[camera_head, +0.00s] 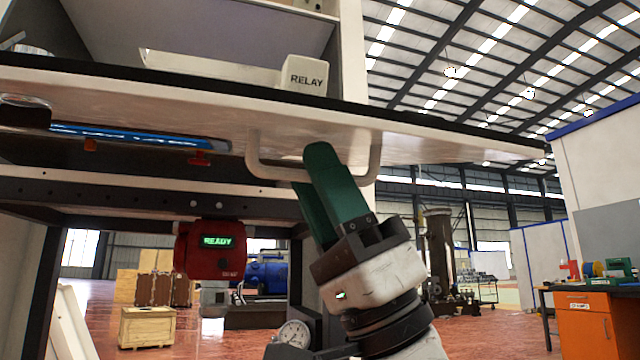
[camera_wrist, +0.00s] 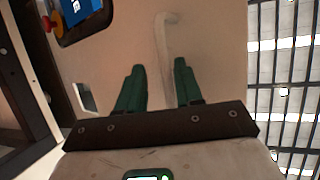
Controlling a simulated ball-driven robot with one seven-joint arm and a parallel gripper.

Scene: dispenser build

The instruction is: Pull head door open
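The head door (camera_head: 420,142) is a pale panel with a dark edge, seen steeply from below across the top of the head view. Its white U-shaped handle (camera_head: 374,160) hangs on the pale face. My gripper (camera_head: 311,168) reaches up to the handle, its green fingers overlapping the handle bar. In the wrist view, my gripper (camera_wrist: 159,68) has its fingers spread apart, and the handle (camera_wrist: 162,50) lines up with the gap between them. I cannot tell whether either finger touches the bar. The near finger hides part of the handle.
A blue-lit display (camera_head: 140,138) and a red button (camera_head: 199,160) are on the panel, left of the handle. A white RELAY box (camera_head: 305,76) stands above its edge. A red READY unit (camera_head: 209,250) hangs below. An orange cabinet (camera_head: 585,318) stands far right.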

